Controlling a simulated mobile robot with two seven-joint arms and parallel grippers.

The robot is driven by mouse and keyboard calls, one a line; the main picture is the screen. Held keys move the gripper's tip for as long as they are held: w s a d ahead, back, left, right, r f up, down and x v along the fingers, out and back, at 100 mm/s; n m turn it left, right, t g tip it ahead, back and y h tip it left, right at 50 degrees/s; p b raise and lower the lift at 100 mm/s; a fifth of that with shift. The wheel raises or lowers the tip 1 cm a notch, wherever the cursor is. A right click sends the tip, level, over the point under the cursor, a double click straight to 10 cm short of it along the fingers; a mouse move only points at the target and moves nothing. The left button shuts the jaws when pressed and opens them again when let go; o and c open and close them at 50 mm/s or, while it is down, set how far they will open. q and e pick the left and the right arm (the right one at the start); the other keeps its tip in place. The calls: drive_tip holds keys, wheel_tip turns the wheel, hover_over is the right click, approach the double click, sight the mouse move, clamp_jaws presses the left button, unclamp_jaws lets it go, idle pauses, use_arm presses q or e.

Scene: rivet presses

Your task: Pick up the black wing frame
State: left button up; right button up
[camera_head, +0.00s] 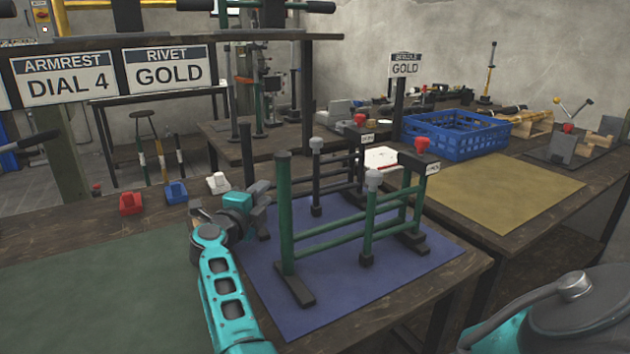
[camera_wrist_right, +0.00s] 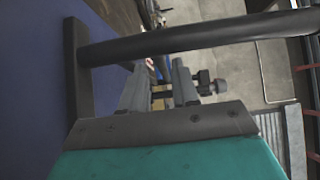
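The black wing frame (camera_head: 316,183) stands upright at the back of the blue mat (camera_head: 330,317). Its tall left post (camera_head: 248,155), a grey-capped post and thin rails show; the green frame in front hides part of it. My right gripper (camera_head: 262,205) is at the left end of the black frame, close to the foot of the tall post. In the right wrist view a dark post (camera_wrist_right: 200,38) with a flat foot (camera_wrist_right: 76,75) crosses just at the gripper's fingertips (camera_wrist_right: 158,75). The fingers are apart, and nothing visibly sits between them. My left gripper is not in view.
A green frame (camera_head: 330,236) stands at the front of the same mat, close to my right gripper. Red, blue and white small blocks (camera_head: 176,192) lie to the left. A blue crate (camera_head: 455,153) and a bare yellow mat (camera_head: 500,205) are to the right.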

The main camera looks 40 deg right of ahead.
drive_tip(key=b+x, duration=0.1)
drive_tip(key=x, duration=0.4)
drive_tip(key=shift+w+d, duration=0.15)
clamp_jaws()
drive_tip(key=shift+f, duration=0.1)
idle(1.1)
drive_tip(key=shift+r, duration=0.25)
